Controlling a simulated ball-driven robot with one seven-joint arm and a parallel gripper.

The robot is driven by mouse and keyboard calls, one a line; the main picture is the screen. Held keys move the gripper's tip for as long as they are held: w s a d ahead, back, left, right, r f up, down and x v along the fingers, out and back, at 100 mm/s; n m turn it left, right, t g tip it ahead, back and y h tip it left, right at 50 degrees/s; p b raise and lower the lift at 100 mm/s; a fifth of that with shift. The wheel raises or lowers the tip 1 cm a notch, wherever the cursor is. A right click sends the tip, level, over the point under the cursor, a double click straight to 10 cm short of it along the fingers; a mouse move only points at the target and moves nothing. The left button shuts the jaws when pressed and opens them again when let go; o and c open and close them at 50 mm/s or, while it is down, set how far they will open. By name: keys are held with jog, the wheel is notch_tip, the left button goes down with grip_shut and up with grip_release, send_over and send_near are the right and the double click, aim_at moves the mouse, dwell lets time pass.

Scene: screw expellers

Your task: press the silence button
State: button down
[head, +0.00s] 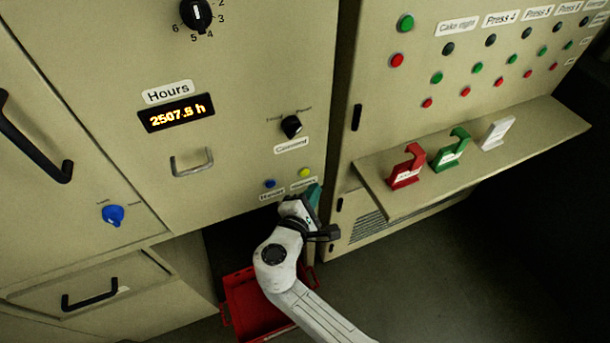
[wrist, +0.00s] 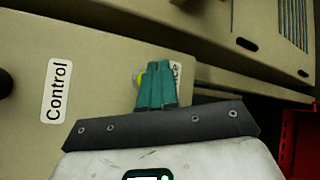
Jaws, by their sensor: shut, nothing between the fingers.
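The silence button is a small yellow button (head: 305,172) on the beige panel, low and right of centre in the head view, with a small label (head: 302,185) under it. In the wrist view the yellow button (wrist: 140,78) is mostly hidden behind my fingers, beside a partly covered label ending in "nce" (wrist: 175,72). My gripper (head: 315,190) has teal fingers, shut together and empty, just below and right of the button in the head view. In the wrist view my gripper (wrist: 158,66) overlaps the button; whether it touches cannot be told.
A blue button (head: 269,183) sits left of the yellow one. A black Control knob (head: 291,126) and a metal handle (head: 192,162) are above. A red crate (head: 243,290) lies below. A shelf (head: 530,125) with red, green and white tags projects at right.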

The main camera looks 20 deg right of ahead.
jog(key=shift+w+b, duration=0.3)
jog(key=shift+w, duration=0.75)
jog(key=shift+w, duration=0.15)
dwell(1.2)
jog(key=shift+w, duration=0.25)
jog(key=shift+w+b, duration=0.4)
jog(key=shift+w, duration=0.05)
dwell(0.7)
jog(key=shift+s, duration=0.1)
jog(key=shift+s+p, duration=0.4)
jog(key=shift+s, duration=0.35)
jog(key=s+p, duration=0.2)
jog(key=s, duration=0.3)
dwell(0.5)
